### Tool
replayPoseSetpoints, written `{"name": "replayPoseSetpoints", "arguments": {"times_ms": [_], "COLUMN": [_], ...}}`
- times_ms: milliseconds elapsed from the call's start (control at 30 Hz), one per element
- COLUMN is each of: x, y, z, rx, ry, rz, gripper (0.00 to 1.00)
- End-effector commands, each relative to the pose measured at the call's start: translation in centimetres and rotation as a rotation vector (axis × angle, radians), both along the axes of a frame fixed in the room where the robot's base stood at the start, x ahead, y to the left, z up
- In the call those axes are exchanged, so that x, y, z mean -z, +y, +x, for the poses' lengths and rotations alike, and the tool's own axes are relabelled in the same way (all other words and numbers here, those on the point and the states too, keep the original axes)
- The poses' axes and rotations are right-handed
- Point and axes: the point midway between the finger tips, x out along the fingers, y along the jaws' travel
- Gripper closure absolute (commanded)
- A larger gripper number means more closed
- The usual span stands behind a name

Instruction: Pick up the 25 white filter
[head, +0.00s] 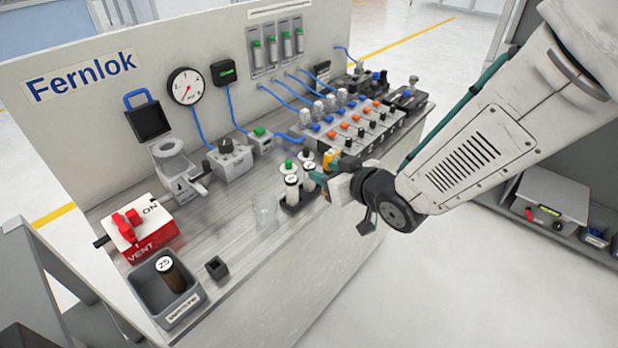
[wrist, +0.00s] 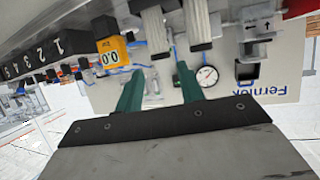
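White cylindrical filters (head: 292,193) with round labels stand upright in a black rack (head: 291,207) on the bench; at least one has a green top. I cannot read their numbers for certain. Two ribbed white cylinders, likely these filters, show in the wrist view (wrist: 197,22), inverted, just beyond my fingertips. My gripper (head: 322,174) is right beside the rack in the head view, partly covering its right side. In the wrist view my gripper (wrist: 158,72) has its two green fingers apart, and nothing is visibly held. A dark cylinder labelled 25 (head: 170,273) lies in a grey bin (head: 184,307).
A clear glass beaker (head: 265,210) stands left of the rack. A yellow 0.0 display (wrist: 112,50) is close to the fingers. A valve manifold (head: 350,130) stands behind. A red VENT box (head: 147,235) and small black block (head: 217,267) are at left.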

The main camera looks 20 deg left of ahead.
Motion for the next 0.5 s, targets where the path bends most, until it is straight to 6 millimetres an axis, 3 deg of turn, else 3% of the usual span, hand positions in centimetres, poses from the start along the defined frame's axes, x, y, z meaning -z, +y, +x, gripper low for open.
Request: {"name": "replayPoseSetpoints", "arguments": {"times_ms": [300,500], "x": [1.9,2.2], "y": [3.4,4.2], "z": [2.2,2.8], "rx": [0.001,0.003], "ry": [0.000,0.000], "rz": [-0.001,-0.001], "gripper": [0.62,0.62]}}
